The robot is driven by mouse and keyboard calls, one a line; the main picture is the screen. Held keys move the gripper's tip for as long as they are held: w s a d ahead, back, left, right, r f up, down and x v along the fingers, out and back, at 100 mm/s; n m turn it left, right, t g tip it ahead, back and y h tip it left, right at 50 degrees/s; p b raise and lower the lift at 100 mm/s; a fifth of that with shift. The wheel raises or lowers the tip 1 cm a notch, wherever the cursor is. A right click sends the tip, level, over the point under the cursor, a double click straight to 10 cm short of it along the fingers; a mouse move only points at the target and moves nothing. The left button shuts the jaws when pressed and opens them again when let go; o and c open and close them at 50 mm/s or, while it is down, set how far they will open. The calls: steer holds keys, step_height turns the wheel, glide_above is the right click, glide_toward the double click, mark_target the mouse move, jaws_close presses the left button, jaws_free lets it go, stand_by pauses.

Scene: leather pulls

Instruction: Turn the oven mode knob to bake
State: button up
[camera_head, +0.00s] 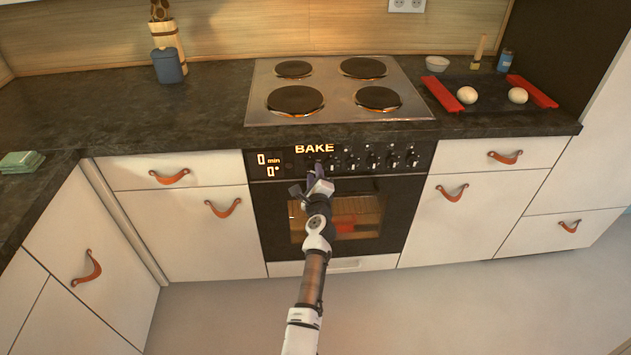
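The oven (261,215) is black and set into the white cabinets below the cooktop. Its control panel (285,159) has a row of knobs (372,161) with light marks. The lit display (314,148) above the knobs reads BAKE. At the left of the panel, another display (268,163) reads 0 min and 0°. My gripper (314,177) is at the left end of the knob row, in front of the panel. It partly hides the leftmost knobs. I cannot tell whether its fingers touch or hold a knob, or how far apart they are.
The cooktop (335,88) has several dark plates. A dark tray (490,100) with red handles and two white eggs (467,95) lies at the right. A blue canister (167,66) stands at the left. Drawers with leather pulls (506,157) flank the oven. The floor in front is clear.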

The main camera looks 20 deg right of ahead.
steer(key=p+v, duration=0.1)
steer(key=v, duration=1.2)
steer(key=shift+s+p, duration=0.35)
steer(key=shift+a+r, duration=0.1)
steer(key=shift+a, duration=0.05)
